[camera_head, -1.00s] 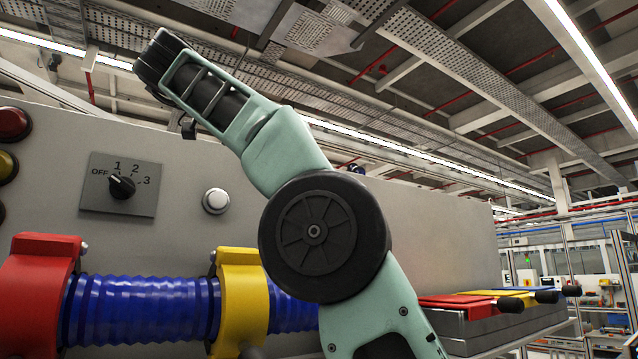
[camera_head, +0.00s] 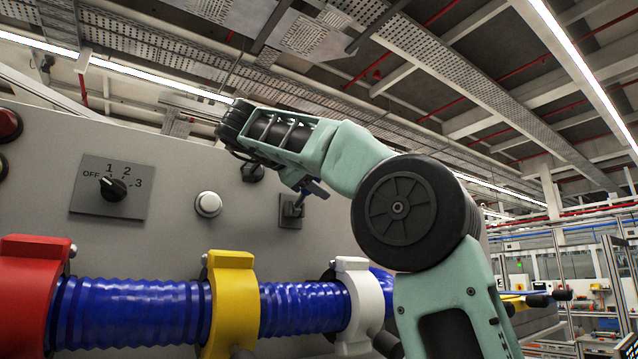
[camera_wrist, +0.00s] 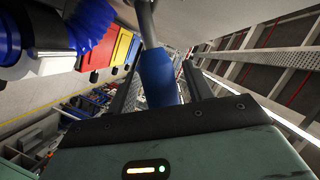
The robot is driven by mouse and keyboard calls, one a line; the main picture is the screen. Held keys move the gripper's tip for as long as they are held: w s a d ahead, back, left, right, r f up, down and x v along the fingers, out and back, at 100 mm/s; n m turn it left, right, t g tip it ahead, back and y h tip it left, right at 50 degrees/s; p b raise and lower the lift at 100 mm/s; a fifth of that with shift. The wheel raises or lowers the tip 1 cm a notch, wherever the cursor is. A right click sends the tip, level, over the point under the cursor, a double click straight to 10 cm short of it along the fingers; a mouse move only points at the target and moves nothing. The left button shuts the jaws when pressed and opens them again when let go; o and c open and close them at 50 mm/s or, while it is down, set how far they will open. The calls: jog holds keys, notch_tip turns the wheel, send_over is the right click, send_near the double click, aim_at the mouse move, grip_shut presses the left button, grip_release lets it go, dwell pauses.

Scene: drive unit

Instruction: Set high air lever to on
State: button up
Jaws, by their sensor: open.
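A lever with a blue handle (camera_wrist: 158,77) and a grey metal shaft stands between the two dark fingers of my gripper (camera_wrist: 160,90) in the wrist view. The fingers are open, one on each side of the handle, and I cannot tell whether either touches it. In the head view the lever's dark square mounting plate (camera_head: 291,212) is on the grey panel, right of the white button. My gripper (camera_head: 310,186) is over the lever there, and its fingers are partly hidden by my wrist. No label on the lever is readable.
A rotary switch (camera_head: 113,188) marked OFF, 1, 2, 3 and a white round button (camera_head: 208,204) are left on the panel. Below runs a blue corrugated hose (camera_head: 130,312) in red (camera_head: 24,290), yellow (camera_head: 233,300) and white (camera_head: 360,300) clamps.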

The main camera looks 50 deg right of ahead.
jog(key=shift+x, duration=0.8)
grip_shut()
jog(key=shift+s+f, duration=0.1)
jog(key=shift+f, duration=0.05)
